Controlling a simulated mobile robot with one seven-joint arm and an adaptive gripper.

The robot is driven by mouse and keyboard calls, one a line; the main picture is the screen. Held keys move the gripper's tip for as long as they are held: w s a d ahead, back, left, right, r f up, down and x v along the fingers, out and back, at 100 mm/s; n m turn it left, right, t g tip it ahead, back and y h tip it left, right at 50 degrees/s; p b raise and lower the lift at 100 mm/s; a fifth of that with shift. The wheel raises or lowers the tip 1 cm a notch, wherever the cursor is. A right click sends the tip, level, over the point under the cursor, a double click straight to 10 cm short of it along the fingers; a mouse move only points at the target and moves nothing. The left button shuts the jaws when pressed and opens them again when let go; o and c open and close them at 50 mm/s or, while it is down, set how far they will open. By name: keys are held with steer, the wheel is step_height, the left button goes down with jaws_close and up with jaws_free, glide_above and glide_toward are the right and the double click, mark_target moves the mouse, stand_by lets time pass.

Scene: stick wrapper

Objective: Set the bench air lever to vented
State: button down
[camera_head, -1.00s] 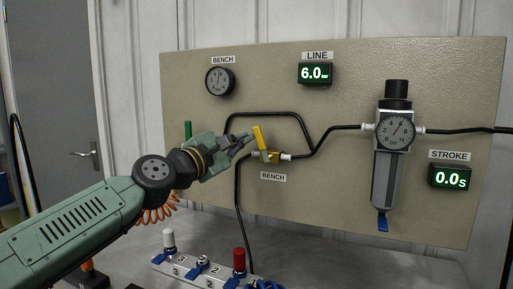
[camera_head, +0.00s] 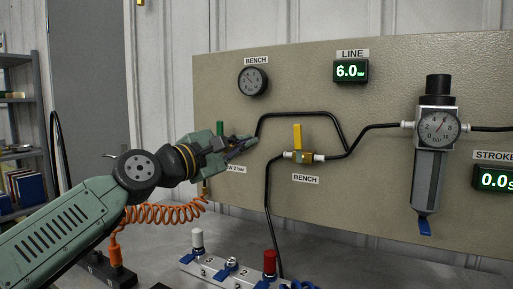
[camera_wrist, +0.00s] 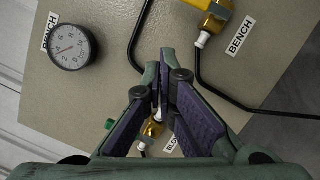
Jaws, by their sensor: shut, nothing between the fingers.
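The bench air lever (camera_head: 297,137) is a yellow handle on a brass valve (camera_head: 304,157) above the lower BENCH label. It stands roughly upright, across the nearly level pipe. In the wrist view the yellow lever (camera_wrist: 211,6) is cut off by the top edge. My gripper (camera_head: 254,142) is shut and empty, to the left of the lever and apart from it. In the wrist view its fingertips (camera_wrist: 167,58) come together below and left of the valve.
A green lever (camera_head: 220,128) is partly behind my gripper. Black pipes (camera_head: 300,114) run across the panel (camera_head: 390,80). The line display (camera_head: 351,71) reads 6.0. A regulator (camera_head: 431,160) hangs at right. A valve manifold (camera_head: 235,270) stands below. An orange coiled hose (camera_head: 160,213) hangs by my arm.

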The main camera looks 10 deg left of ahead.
steer(key=v, duration=0.3)
steer(key=shift+s+a, duration=0.2)
